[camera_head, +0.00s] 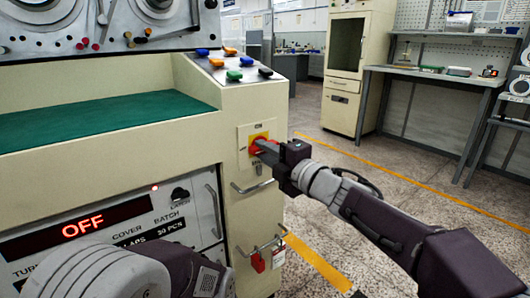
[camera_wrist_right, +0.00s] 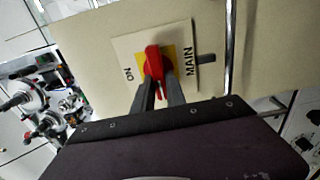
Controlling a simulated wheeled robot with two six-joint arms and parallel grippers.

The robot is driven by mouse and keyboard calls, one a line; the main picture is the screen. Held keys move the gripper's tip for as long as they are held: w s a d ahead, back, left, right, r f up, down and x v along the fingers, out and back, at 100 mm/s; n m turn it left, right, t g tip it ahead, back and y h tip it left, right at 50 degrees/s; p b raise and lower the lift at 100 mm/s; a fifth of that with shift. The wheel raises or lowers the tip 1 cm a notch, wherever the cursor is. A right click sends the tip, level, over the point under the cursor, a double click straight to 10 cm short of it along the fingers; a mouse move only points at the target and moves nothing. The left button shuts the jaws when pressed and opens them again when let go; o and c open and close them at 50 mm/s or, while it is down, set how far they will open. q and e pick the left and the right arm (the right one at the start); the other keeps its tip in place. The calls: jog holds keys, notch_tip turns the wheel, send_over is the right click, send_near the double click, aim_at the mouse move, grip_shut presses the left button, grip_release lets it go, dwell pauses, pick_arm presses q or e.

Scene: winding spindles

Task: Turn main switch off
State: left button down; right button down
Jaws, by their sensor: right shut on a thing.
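The main switch is a red rotary handle (camera_head: 257,141) on a yellow plate, set in the cream front of the machine's right-hand cabinet. My right gripper (camera_head: 262,147) is at the switch, its fingers shut on the red handle. In the right wrist view the red handle (camera_wrist_right: 153,62) sits between the two dark fingertips (camera_wrist_right: 158,82). The plate around it carries the labels ON and MAIN. The fingers hide part of the handle. The display (camera_head: 84,228) at lower left reads OFF in red. My left gripper is not in view; only part of my left arm shows.
Several coloured knobs (camera_head: 233,75) stand on the panel above. A green work surface (camera_head: 100,122) is at left. Floor to the right is open.

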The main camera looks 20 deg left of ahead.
jog(key=shift+f, duration=0.1)
jog(key=c, duration=1.4)
grip_release()
jog(key=shift+o, duration=0.2)
jog(key=p+v, duration=0.2)
jog(key=v, duration=0.7)
jog(key=shift+s, duration=0.1)
